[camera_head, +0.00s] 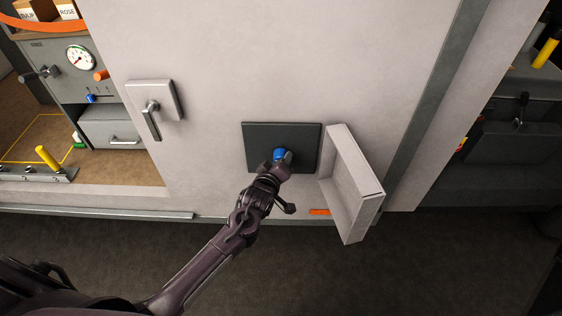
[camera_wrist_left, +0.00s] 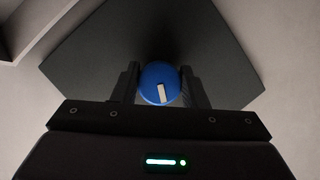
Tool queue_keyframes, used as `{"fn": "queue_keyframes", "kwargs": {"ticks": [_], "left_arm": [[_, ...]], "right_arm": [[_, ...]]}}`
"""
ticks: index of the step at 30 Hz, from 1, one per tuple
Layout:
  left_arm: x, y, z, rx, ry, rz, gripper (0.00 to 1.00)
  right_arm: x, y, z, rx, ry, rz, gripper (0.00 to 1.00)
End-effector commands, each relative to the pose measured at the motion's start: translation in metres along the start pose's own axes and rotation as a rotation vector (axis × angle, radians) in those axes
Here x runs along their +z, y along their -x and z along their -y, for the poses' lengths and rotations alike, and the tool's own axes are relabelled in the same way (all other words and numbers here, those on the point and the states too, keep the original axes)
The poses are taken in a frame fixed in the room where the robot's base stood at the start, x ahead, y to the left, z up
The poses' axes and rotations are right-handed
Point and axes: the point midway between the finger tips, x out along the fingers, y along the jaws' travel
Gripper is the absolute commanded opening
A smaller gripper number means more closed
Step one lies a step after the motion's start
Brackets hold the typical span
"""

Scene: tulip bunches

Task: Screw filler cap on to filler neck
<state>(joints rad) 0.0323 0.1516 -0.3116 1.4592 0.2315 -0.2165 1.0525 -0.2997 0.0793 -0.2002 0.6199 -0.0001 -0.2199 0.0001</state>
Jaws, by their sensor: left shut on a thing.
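A blue filler cap (camera_head: 279,154) is held at the tip of my left gripper (camera_head: 283,160), in front of a dark square recess panel (camera_head: 257,135) in the pale wall. In the left wrist view the round blue cap (camera_wrist_left: 160,84), with a white mark on its face, sits between the two fingers of my left gripper (camera_wrist_left: 160,88). The filler neck is hidden behind the cap, so I cannot tell whether the cap is seated on it. My right gripper is not in view.
An open white flap door (camera_head: 352,185) stands out just right of the dark panel. A grey lever handle (camera_head: 152,120) is on the wall at the left. An orange piece (camera_head: 320,212) lies low beside the flap. A gauge panel (camera_head: 80,58) is at far left.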

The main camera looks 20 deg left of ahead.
Motion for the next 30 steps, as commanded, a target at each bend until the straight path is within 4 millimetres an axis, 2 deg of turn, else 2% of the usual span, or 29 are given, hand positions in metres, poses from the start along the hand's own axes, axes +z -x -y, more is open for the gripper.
{"fn": "queue_keyframes", "kwargs": {"ticks": [12,18,30], "left_arm": [[-0.002,0.001,-0.002,-0.121,-0.264,-0.005,0.18],[-0.001,0.0,0.0,-0.173,-0.382,-0.008,0.18],[-0.001,0.0,0.0,-0.19,-0.418,-0.01,0.18]], "right_arm": [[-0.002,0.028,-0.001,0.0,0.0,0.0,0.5],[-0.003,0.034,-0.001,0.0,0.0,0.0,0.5],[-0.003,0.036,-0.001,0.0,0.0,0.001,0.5]]}}
